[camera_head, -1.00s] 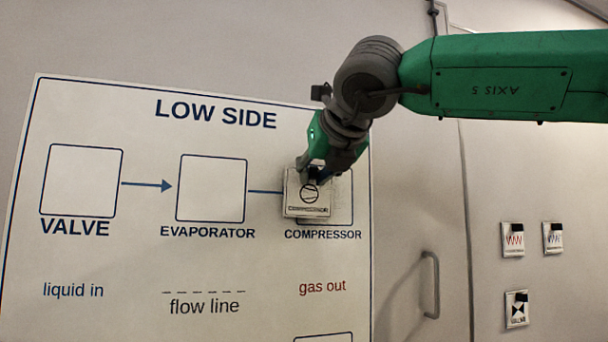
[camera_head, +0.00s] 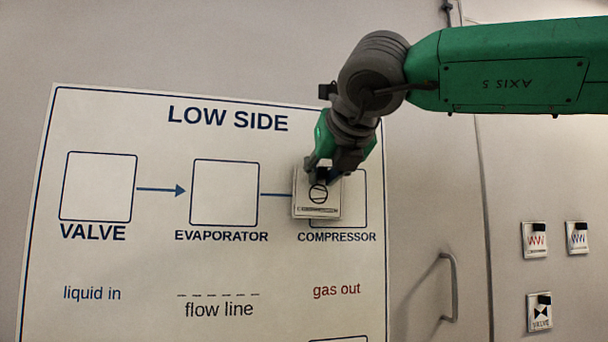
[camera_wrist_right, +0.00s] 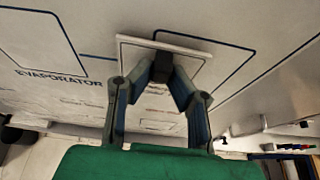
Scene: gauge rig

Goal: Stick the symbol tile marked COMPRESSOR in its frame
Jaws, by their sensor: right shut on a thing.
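The white COMPRESSOR tile (camera_head: 316,205) has a circle symbol and a dark grip block. My right gripper (camera_head: 322,177) is shut on this block and holds the tile in front of the board. The tile covers the left part of the COMPRESSOR frame (camera_head: 366,203), a blue outline, and sticks out past its left edge. In the right wrist view, the fingers (camera_wrist_right: 163,66) close on the block of the tile (camera_wrist_right: 128,50), and the frame outline (camera_wrist_right: 252,62) shows to the right. I cannot tell whether the tile touches the board. My left gripper is not in view.
The LOW SIDE board (camera_head: 225,270) also has empty VALVE (camera_head: 98,187) and EVAPORATOR (camera_head: 225,193) frames. Right of it are a handle (camera_head: 452,287), a red zigzag tile (camera_head: 534,241), a blue zigzag tile (camera_head: 577,239) and a VALVE tile (camera_head: 540,312) on the wall.

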